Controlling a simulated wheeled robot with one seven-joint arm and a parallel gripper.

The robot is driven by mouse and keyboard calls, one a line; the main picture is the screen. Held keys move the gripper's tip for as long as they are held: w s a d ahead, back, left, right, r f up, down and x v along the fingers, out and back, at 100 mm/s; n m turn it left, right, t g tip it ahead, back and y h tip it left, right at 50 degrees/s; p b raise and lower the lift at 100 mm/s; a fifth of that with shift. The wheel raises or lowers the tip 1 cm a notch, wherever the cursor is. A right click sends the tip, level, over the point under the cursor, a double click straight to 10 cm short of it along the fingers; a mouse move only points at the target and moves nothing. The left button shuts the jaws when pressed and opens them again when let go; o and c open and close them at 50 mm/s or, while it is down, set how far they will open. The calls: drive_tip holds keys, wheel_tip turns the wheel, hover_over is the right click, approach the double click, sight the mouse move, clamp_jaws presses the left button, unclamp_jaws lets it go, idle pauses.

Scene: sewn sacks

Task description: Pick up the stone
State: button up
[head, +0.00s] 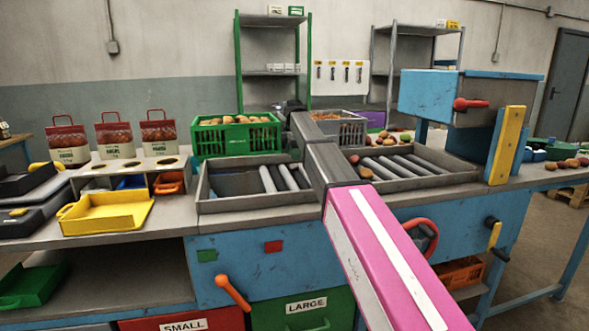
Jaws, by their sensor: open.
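More lumps (390,139) lie on the surface behind the tray, and others (571,163) on the bench at the far right. I cannot tell which lump is the stone; they look much like potatoes at this size. My gripper (292,106) shows small and dark at the far end of my arm, between the green crate and the grey crate. Its fingers are mostly hidden by the arm; no held object shows.
A green crate (206,142) and a grey crate (353,132) hold potatoes. Sacks (113,137), a yellow tray (105,213) and a left roller tray (255,201) stand left. A blue machine (430,95) with a yellow post (507,145) stands right.

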sight(294, 167)
drive_tip(key=shift+f, duration=2.65)
drive_tip(key=c, duration=1)
